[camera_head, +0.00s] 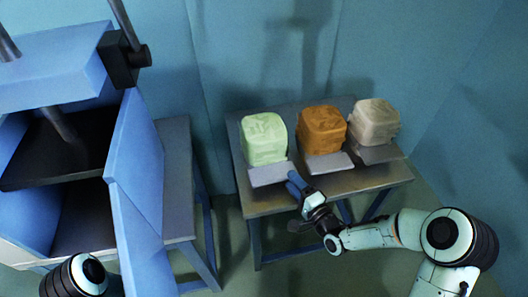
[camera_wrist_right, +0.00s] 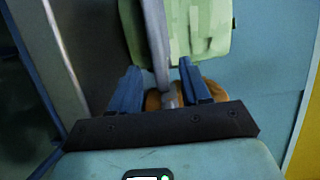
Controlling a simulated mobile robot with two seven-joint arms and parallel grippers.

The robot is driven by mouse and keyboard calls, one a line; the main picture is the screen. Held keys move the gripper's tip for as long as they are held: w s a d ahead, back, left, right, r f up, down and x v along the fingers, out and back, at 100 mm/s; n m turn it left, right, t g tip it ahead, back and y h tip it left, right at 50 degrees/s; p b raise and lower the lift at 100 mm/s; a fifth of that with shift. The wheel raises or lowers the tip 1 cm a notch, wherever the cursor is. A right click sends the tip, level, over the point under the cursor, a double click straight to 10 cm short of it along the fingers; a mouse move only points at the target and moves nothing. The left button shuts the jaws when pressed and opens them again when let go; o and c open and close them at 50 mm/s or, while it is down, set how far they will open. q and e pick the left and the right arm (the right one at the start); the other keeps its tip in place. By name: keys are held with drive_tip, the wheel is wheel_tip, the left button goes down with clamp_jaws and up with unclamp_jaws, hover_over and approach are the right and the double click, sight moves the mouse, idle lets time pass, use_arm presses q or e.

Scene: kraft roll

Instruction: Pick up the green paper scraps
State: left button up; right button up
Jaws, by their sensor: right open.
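The green paper scraps form a pale green, rounded block (camera_head: 264,139) at the left end of the low table. A light grey plate (camera_head: 269,175) lies at its front. My right gripper (camera_head: 296,181) is open, with blue fingers just in front of the block, near the right end of that plate. In the right wrist view, the green block (camera_wrist_right: 200,28) is beyond the fingertips (camera_wrist_right: 160,70). A grey bar runs between the fingers; whether they touch it I cannot tell. My left gripper is out of view; only part of my left arm shows at bottom left.
An orange-brown block (camera_head: 321,128) and a beige block (camera_head: 374,121) stand to the right on the same table (camera_head: 345,187), each with a plate in front. A blue press box (camera_head: 135,150) with open doors stands at left. Bare floor separates them.

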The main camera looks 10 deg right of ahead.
drive_tip(key=x, duration=0.3)
drive_tip(key=shift+w+a, duration=0.1)
drive_tip(key=shift+w, duration=0.1)
clamp_jaws()
